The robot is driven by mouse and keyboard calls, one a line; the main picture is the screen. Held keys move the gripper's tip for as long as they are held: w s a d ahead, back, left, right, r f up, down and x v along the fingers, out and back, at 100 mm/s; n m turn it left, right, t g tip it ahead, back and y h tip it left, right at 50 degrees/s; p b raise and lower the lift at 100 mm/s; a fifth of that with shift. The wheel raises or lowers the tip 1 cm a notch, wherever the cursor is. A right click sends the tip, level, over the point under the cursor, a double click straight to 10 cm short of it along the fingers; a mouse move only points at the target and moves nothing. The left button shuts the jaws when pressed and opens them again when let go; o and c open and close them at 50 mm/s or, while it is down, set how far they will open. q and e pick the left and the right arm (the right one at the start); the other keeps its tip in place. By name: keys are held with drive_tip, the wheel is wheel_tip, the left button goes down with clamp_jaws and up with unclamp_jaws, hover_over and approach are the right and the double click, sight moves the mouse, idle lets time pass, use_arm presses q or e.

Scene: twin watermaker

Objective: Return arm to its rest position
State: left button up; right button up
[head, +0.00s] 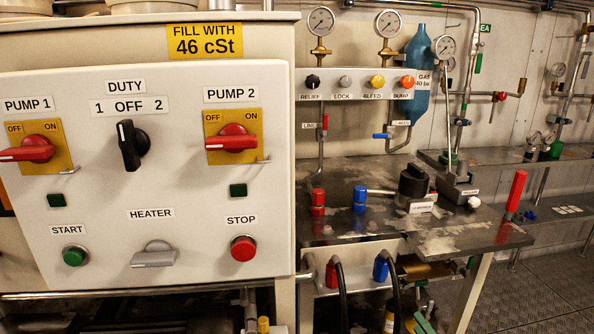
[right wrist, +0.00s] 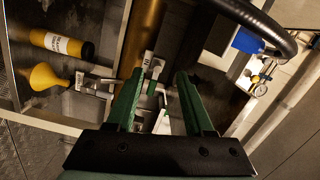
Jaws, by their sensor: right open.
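My right gripper (right wrist: 158,92) fills the lower middle of the right wrist view. Its two green fingers are spread apart, with no object clearly held between them. Beyond the fingers are small valve-like parts with white tags (right wrist: 151,66); I cannot tell how far they are. In the head view, the green fingertips of my right gripper (head: 423,321) show small at the bottom edge, below the workbench (head: 345,236) and near the hoses. My left gripper is in neither view.
A brass cylinder (right wrist: 142,38), a yellow funnel (right wrist: 46,77) and a yellow bottle (right wrist: 62,44) lie near the right gripper. A black hose (right wrist: 252,18) with a blue fitting (right wrist: 247,41) curves close by. The pump panel (head: 187,190) stands at left.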

drive_tip(key=s+a+r+n+y, duration=0.25)
drive_tip(key=s+a+n, duration=0.35)
drive_tip(key=a, duration=0.3)
drive_tip(key=s+a+r+n+y, duration=0.1)
drive_tip(key=s+a+r+n, duration=0.4)
drive_tip(key=a, duration=0.3)
drive_tip(key=s+a+r+n+t, duration=0.2)
drive_tip(key=s+r+n, duration=0.6)
drive_tip(key=s+r, duration=0.45)
use_arm(q)
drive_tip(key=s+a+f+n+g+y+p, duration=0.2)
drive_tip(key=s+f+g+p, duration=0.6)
drive_tip(key=p, duration=1.5)
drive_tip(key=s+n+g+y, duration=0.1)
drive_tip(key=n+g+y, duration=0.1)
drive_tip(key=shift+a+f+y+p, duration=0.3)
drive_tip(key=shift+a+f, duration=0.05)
use_arm(e)
drive_tip(key=s+d+f+m+g+h, duration=0.3)
drive_tip(key=s+f+g, duration=0.4)
drive_tip(key=g, duration=0.3)
drive_tip(key=shift+f+m+h, duration=0.5)
drive_tip(key=shift+f+h, duration=0.1)
drive_tip(key=shift+h, duration=0.45)
